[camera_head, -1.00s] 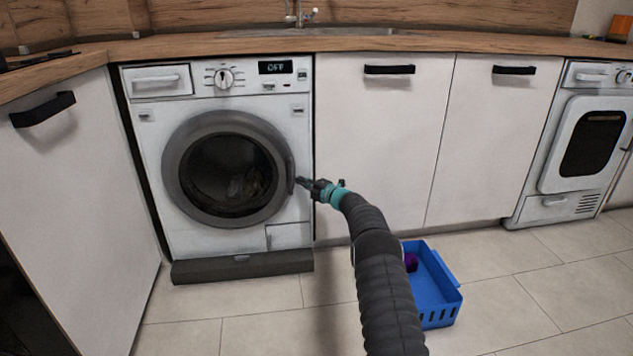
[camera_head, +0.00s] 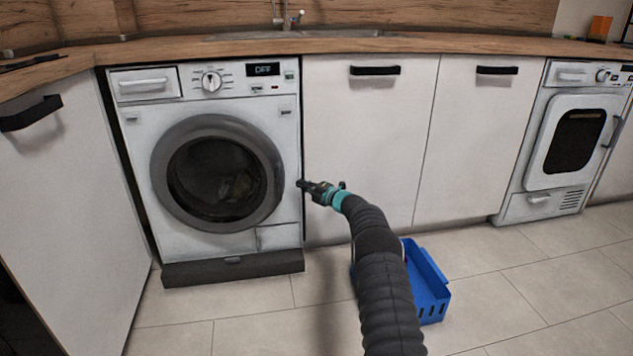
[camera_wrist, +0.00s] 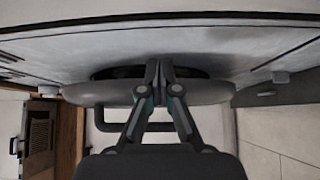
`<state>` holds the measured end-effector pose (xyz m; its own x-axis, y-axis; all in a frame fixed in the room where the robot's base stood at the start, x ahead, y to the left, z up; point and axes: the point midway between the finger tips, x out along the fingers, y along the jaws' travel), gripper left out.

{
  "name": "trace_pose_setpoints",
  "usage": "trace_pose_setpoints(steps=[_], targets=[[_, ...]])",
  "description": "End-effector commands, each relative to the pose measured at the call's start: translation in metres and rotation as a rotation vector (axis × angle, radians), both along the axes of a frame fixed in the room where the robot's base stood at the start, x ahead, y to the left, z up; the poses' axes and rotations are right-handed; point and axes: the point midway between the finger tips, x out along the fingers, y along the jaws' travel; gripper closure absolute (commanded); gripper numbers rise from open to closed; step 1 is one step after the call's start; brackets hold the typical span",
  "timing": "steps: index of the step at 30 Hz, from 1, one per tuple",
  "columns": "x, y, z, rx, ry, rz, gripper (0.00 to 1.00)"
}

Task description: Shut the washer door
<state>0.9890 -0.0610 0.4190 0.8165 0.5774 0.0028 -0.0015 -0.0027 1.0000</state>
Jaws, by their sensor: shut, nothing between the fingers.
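The white washer (camera_head: 281,140) stands at left in the head view, its display reading OFF. Its round grey-rimmed door (camera_head: 268,210) lies near the washer front, with dark glass and something pale behind it. In the wrist view the door (camera_wrist: 85,93) shows edge-on, with a dark strip between its rim and the front panel; I cannot tell whether it is latched. A dark bar like a handle (camera_wrist: 105,127) shows below the rim. My gripper (camera_head: 302,184) is shut and empty, just right of the door. My fingertips (camera_wrist: 160,70) overlap the door in the wrist view.
A blue basket (camera_head: 437,305) stands on the floor right of my arm. White cabinets (camera_head: 355,130) fill the space between the washer and a second machine (camera_head: 545,203) at right. Tiled floor (camera_head: 530,260) is clear at right.

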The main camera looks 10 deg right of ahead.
Motion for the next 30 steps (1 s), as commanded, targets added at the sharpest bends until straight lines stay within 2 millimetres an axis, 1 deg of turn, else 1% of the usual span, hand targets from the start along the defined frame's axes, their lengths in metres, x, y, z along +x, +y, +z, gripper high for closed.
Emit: trace_pose_setpoints(steps=[1, 2, 9, 16, 26, 29, 30], targets=[[0.002, -0.008, 0.0, 0.0, -0.001, -0.003, 1.0], [0.003, -0.012, -0.001, -0.002, -0.001, -0.003, 1.0], [0.01, -0.034, -0.001, -0.001, -0.002, -0.001, 1.0], [0.015, -0.044, -0.001, 0.0, -0.002, 0.003, 1.0], [0.016, -0.053, 0.0, 0.0, 0.0, 0.0, 1.0], [0.018, -0.054, 0.006, 0.005, -0.002, -0.007, 1.0], [0.019, -0.055, 0.012, 0.01, -0.002, -0.014, 1.0]])
